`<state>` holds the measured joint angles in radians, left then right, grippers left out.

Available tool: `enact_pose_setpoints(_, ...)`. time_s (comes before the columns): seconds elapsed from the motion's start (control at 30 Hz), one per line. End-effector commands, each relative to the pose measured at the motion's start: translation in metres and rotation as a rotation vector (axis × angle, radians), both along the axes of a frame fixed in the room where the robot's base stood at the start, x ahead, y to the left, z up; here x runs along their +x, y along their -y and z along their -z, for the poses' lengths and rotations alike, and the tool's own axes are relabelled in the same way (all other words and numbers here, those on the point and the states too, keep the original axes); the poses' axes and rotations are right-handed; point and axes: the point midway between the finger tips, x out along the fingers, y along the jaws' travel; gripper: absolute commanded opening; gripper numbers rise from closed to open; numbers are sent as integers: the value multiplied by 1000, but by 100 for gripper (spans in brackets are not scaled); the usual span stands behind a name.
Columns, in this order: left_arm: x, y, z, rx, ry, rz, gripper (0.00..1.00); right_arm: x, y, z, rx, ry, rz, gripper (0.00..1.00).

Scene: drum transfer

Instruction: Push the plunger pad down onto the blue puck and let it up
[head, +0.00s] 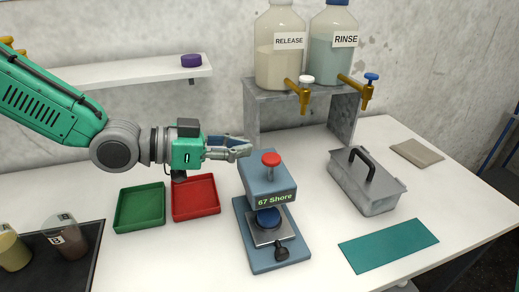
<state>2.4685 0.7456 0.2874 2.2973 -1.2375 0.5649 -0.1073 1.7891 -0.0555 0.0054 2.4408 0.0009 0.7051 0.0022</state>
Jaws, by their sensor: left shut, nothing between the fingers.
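The press-like tester (268,180) stands upright at the middle of the table, with "67 Shore" on its display. A red knob (271,159) sits on top of its head. The blue puck (268,217) rests on the metal plate under the head. The plunger pad is hidden, or cannot be told from the puck. My left gripper (246,149) is shut and empty. It appears just left of and slightly above the red knob, apart from it in the picture. My right gripper is out of view.
A green tray (140,225) and a red tray (195,216) lie left of the tester. A grey toolbox (366,197) and a teal mat (389,245) lie to the right. A metal stand (297,107) with two bottles is behind. Two cups stand at front left.

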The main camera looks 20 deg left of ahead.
Motion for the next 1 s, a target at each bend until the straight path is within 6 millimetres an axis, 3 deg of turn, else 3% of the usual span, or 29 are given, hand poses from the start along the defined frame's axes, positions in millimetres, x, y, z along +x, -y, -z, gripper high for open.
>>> enact_pose_setpoints(0.2,-18,-24,-13,3,6,0,0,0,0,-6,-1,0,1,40)
enact_pose_setpoints(0.4,-24,-35,-12,-1,4,3,0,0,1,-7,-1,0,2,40)
enact_pose_setpoints(1.0,-25,-33,-13,2,4,3,0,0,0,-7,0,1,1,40)
